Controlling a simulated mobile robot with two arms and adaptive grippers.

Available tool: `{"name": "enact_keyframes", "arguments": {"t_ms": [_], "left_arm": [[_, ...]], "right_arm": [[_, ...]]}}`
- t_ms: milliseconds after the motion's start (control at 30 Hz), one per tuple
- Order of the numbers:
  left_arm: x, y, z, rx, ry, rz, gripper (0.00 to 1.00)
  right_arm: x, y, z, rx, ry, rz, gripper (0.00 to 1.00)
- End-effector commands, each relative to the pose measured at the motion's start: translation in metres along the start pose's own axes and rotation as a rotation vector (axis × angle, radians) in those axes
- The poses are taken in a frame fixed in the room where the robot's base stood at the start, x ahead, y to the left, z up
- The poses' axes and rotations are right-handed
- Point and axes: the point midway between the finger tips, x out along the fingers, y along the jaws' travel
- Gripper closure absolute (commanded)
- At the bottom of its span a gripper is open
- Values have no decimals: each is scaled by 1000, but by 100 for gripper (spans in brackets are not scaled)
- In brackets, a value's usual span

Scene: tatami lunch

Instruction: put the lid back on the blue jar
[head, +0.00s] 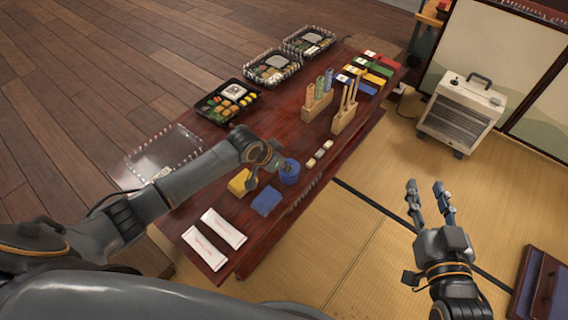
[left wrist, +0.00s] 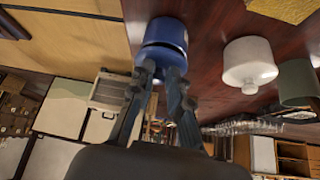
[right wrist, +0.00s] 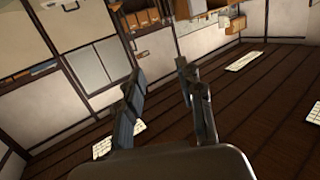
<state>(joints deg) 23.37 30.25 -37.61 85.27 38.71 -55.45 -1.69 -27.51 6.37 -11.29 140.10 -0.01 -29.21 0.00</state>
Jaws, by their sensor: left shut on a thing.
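The blue jar (head: 289,177) stands on the dark red low table, near its right long edge. My left gripper (head: 281,164) is at the top of the jar. In the left wrist view the jar (left wrist: 166,30) appears inverted, with its blue lid (left wrist: 163,55) at the fingertips. My left gripper (left wrist: 164,72) is shut on the lid. A dark line shows between lid and jar; I cannot tell whether the lid is fully seated. My right gripper (head: 428,190) is open and empty above the tatami, away from the table.
A white lidded jar (left wrist: 248,65) and a green jar (left wrist: 298,85) stand near the blue jar. A yellow cloth (head: 239,183), a blue cloth (head: 266,201) and white packets (head: 214,239) lie nearby. Wooden holders (head: 316,106) stand farther back. A heater (head: 461,112) stands on the tatami.

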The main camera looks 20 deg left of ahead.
Motion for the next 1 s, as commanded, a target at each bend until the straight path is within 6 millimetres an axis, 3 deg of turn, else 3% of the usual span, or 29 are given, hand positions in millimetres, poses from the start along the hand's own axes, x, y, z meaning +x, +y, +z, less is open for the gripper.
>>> {"name": "enact_keyframes", "arguments": {"t_ms": [1000], "left_arm": [[1, 0, 0, 0, 0, 0, 100]], "right_arm": [[-2, 1, 10, 0, -58, 2, 63]]}}
